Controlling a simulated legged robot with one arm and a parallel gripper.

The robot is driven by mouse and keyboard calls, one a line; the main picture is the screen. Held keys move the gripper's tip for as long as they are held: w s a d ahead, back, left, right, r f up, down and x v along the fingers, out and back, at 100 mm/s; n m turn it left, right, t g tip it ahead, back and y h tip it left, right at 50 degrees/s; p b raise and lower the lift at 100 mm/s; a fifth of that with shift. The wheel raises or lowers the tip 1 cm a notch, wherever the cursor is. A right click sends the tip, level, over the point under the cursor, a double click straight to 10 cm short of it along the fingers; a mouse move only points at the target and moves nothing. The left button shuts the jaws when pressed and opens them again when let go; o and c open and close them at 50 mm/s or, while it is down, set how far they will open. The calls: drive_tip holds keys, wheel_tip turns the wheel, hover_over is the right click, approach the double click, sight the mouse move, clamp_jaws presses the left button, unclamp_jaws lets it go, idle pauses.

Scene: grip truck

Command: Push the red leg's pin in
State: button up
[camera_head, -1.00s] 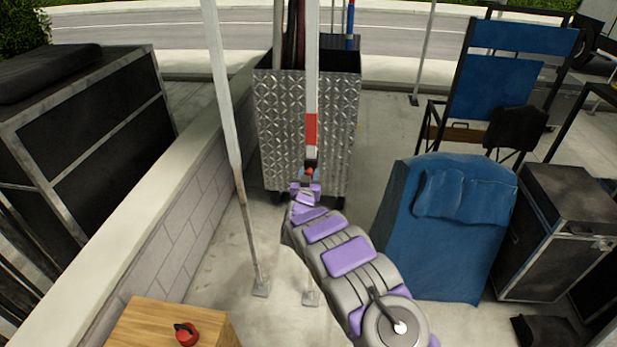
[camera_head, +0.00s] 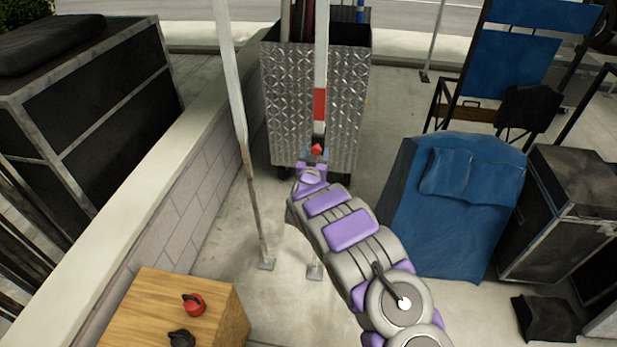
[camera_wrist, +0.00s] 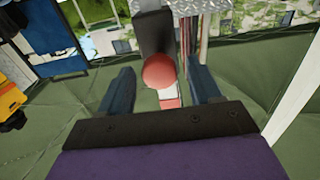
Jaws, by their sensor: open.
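The leg with the red band (camera_head: 320,104) is a pale upright pole in front of the metal cart. Its pin has a round red knob (camera_head: 316,149) just below the band, at a dark collar. In the wrist view the red knob (camera_wrist: 160,70) appears between the two blue fingers, with a gap on each side. A black block (camera_wrist: 154,32) is behind it, and part of the red band (camera_wrist: 169,101) shows below it. My gripper (camera_wrist: 162,80) is open and empty. In the head view my arm reaches up to the knob, and its fingers are hard to make out.
A second pale leg (camera_head: 239,120) stands close on the left, beside a low block wall (camera_head: 185,195). A wooden box (camera_head: 150,315) at lower left carries a red item and a black item. The diamond-plate cart (camera_head: 285,100) is behind. A blue-draped object (camera_head: 450,220) stands right.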

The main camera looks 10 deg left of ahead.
drive_tip(key=s+p, duration=0.2)
drive_tip(key=s, duration=1.3)
drive_tip(key=shift+a, duration=0.45)
drive_tip(key=shift+s+f, duration=0.1)
drive_tip(key=d+r+m+g, duration=0.1)
drive_tip(key=d+r+g, duration=0.4)
drive_tip(key=d, duration=0.2)
drive_tip(key=s+d+r+g, duration=0.2)
drive_tip(key=s+d+g, duration=0.1)
drive_tip(key=s, duration=0.5)
drive_tip(key=s+d+r+g+y, duration=0.1)
drive_tip(key=s+d+r+g, duration=0.2)
drive_tip(key=s, duration=0.5)
drive_tip(key=s+d+r+g, duration=0.2)
drive_tip(key=s+d, duration=0.2)
drive_tip(key=s, duration=0.4)
drive_tip(key=shift+r+n+g, duration=0.3)
drive_tip(key=shift+r+g, duration=0.1)
drive_tip(key=s+d+r+g, duration=0.1)
drive_tip(key=s+d+g, duration=0.1)
drive_tip(key=s, duration=0.6)
drive_tip(key=s+d+r+g, duration=0.2)
drive_tip(key=s, duration=0.7)
drive_tip(key=s+d+r+g, duration=0.1)
drive_tip(key=s+d+g, duration=0.1)
drive_tip(key=s, duration=0.7)
drive_tip(key=shift+d+r+n, duration=0.25)
drive_tip(key=shift+d+n, duration=0.05)
drive_tip(key=shift+n, duration=0.1)
drive_tip(key=shift+c, duration=0.2)
